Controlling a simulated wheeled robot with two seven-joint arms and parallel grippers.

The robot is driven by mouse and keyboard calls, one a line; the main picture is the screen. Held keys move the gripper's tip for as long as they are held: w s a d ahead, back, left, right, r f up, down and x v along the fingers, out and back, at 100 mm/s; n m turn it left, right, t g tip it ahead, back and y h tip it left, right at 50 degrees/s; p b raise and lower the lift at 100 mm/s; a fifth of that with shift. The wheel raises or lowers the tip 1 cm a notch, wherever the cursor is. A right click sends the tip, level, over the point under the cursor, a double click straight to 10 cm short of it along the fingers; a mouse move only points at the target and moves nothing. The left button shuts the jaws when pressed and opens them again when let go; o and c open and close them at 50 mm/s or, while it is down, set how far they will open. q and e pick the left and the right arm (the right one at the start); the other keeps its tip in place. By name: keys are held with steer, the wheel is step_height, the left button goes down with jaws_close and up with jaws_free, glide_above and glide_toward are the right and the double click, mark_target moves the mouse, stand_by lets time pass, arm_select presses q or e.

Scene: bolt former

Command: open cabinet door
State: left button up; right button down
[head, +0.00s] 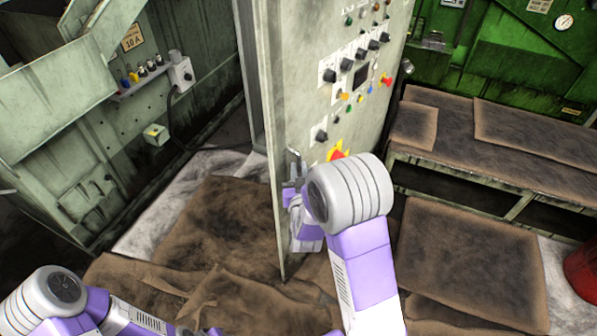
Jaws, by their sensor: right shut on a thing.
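The cabinet door (300,95) is a tall pale grey-green panel with knobs, buttons and a small display on its face. It stands swung out, with a dark gap to the left of its edge. My right gripper (291,192) is at the door's lower left edge, shut on the door handle (293,160), which is partly hidden by the gripper and my right wrist. My left arm is at the bottom left; its gripper is mostly below the picture's edge, and its fingers cannot be made out.
A green machine body with switches (150,66) stands at the left. A low bench (490,128) with brown covers stands at the right. A red drum (582,272) is at the right edge. Brown sheets (215,225) cover the floor, otherwise free between machine and door.

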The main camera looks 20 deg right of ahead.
steer(key=shift+d, duration=0.3)
steer(key=c, duration=1.2)
jaws_free()
steer(key=shift+d, duration=0.1)
steer(key=shift+c, duration=0.2)
steer(key=shift+s+a, duration=0.1)
steer(key=shift+a, duration=0.1)
steer(key=shift+s+a, duration=0.15)
steer(key=shift+s, duration=0.2)
steer(key=p+v, duration=0.6)
steer(key=p, duration=0.2)
steer(key=shift+s, duration=0.3)
